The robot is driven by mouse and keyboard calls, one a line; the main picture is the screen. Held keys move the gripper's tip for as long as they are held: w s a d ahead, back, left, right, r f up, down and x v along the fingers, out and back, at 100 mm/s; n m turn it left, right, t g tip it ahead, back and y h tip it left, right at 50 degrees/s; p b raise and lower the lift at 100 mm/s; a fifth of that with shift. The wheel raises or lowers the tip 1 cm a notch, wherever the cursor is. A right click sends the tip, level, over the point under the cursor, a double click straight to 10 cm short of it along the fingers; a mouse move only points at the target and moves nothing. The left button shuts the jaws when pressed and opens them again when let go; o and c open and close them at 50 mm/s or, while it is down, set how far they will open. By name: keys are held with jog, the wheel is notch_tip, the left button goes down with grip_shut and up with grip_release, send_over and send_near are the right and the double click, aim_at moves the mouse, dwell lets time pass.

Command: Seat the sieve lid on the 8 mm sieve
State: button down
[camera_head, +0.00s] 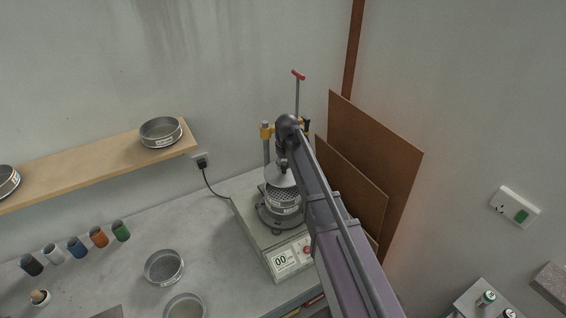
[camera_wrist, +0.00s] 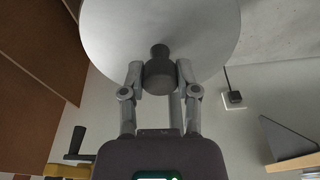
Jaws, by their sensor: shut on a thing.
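The sieve lid (camera_head: 280,177) is a pale grey disc with a dark knob, seen from its knob side in the wrist view (camera_wrist: 160,22). My gripper (camera_wrist: 160,75) is shut on that knob, a finger on each side. In the head view my gripper (camera_head: 281,160) is over the sieve shaker, with the lid just above a metal sieve (camera_head: 284,210). This sieve has a coarse perforated mesh and a white label too small to read. Its mesh shows below the lid, so the lid is apart from the sieve at the front. My arm covers part of the right side.
The shaker (camera_head: 284,262) has a yellow clamp (camera_head: 266,131) and a red-handled rod (camera_head: 298,76). Two other sieves (camera_head: 164,267) (camera_head: 185,307) lie on the bench. A shelf (camera_head: 100,166) holds more sieves. Brown boards (camera_head: 375,150) lean close at right.

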aim_at(284, 173)
jog(key=shift+f, duration=0.2)
dwell(0.4)
jog(key=shift+s+f+b, duration=0.15)
jog(key=shift+f+b, duration=1.55)
jog(key=shift+b, duration=0.25)
jog(key=shift+f+b, duration=0.8)
jog(key=shift+f+b, duration=0.65)
dwell(0.5)
jog(key=shift+c, duration=1.3)
grip_release()
